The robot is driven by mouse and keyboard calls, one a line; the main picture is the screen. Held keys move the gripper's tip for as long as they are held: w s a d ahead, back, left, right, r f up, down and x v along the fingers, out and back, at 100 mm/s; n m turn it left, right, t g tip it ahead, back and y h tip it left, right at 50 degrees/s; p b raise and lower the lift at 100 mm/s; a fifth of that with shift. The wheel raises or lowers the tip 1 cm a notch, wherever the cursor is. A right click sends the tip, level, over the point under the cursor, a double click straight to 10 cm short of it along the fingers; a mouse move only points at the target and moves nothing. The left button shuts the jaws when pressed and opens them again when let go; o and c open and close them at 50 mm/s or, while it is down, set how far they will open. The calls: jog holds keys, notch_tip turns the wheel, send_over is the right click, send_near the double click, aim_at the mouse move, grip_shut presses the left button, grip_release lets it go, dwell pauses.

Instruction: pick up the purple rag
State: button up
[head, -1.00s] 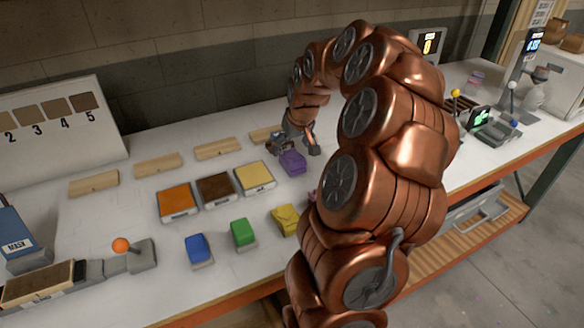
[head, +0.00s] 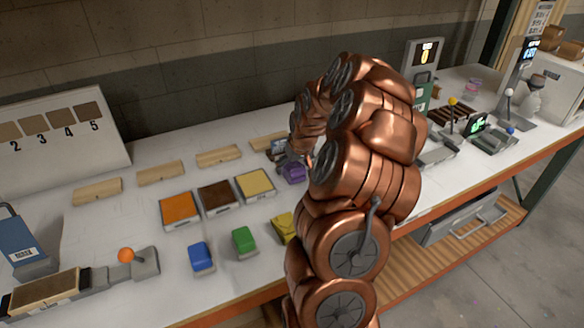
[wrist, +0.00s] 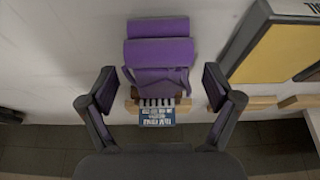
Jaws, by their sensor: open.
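The purple rag (head: 294,172) lies folded on the white bench, partly hidden by my arm in the head view. In the wrist view the purple rag (wrist: 158,52) is at the upper middle, with a flap toward me. My gripper (wrist: 159,80) is open, one dark finger on each side of the rag's near end. The fingers show gaps to the rag on both sides, and nothing is held. In the head view my gripper (head: 288,157) is at the rag, its fingers mostly hidden by the arm.
A yellow tile (wrist: 282,50) lies right of my right finger. A blue-labelled item (wrist: 157,117) with wooden parts is just beyond the rag. Orange (head: 180,209), brown (head: 218,195) and yellow (head: 254,184) tiles lie left of the rag.

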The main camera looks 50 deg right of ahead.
jog(key=shift+w+f, duration=0.25)
jog(key=shift+f, duration=0.3)
jog(key=shift+c, duration=0.2)
jog(key=c, duration=1.2)
